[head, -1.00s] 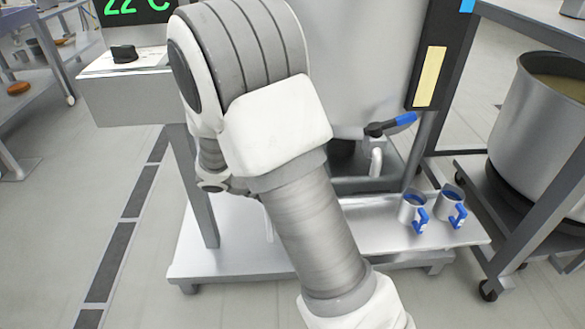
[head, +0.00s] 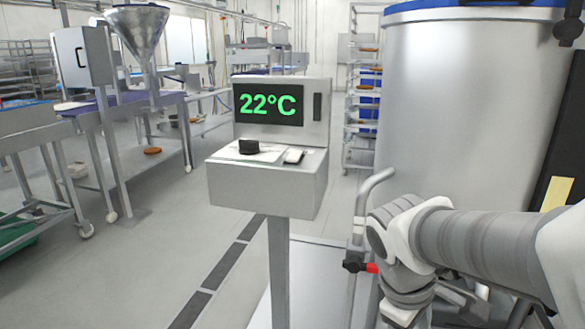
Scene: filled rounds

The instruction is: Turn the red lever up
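The red lever (head: 371,268) shows as a short red tip beside a black valve fitting on a bent metal pipe. The pipe (head: 358,222) stands at the left side of a large steel tank (head: 455,120). The lever points roughly sideways to the right, and its right end may be hidden behind my arm. My arm reaches in from the right edge and bends downward close to the right of the lever. My gripper is not visible; I cannot tell whether anything touches the lever.
A control box (head: 268,185) with a black knob and a green 22°C display (head: 268,105) stands on a post left of the pipe. Tables (head: 95,115) with a metal funnel (head: 137,28) are at the left. The floor between is open.

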